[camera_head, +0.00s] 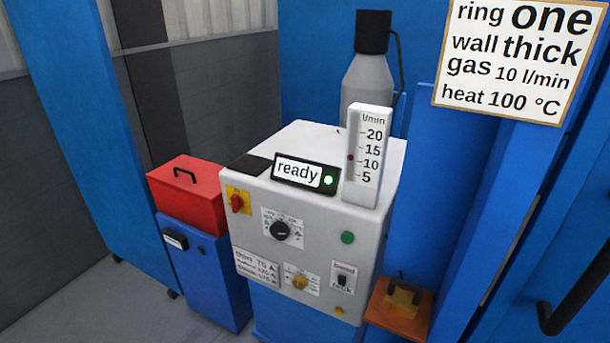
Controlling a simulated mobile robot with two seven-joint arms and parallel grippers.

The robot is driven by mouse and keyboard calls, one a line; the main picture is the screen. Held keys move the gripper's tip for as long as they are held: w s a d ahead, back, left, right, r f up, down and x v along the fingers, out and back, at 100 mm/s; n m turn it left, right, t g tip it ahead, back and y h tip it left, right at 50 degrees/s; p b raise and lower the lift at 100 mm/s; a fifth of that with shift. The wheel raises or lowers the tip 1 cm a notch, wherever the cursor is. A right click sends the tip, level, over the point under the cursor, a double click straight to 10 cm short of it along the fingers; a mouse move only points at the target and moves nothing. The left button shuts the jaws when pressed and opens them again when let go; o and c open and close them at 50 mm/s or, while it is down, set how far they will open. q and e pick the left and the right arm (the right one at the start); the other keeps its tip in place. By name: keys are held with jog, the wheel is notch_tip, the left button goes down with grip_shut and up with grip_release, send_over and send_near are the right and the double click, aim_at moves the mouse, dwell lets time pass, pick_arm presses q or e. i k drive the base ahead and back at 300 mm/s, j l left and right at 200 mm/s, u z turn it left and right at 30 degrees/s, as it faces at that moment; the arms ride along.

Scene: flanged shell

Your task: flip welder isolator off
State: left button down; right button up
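The welder (335,235) is a light grey box in the middle of the head view. Its isolator (237,202) is a red rotary handle on a yellow plate at the upper left of the front face. The exact angle of the handle is too small to tell. A display (298,173) on top reads "ready" with a green light lit beside it. Neither of my grippers shows in this view.
A red box (187,192) on a blue cabinet (205,270) is at left. An orange box (399,308) is at right. A sign (507,58) hangs upper right.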

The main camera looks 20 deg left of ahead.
aim_at(238, 201)
jog(key=u, duration=1.25)
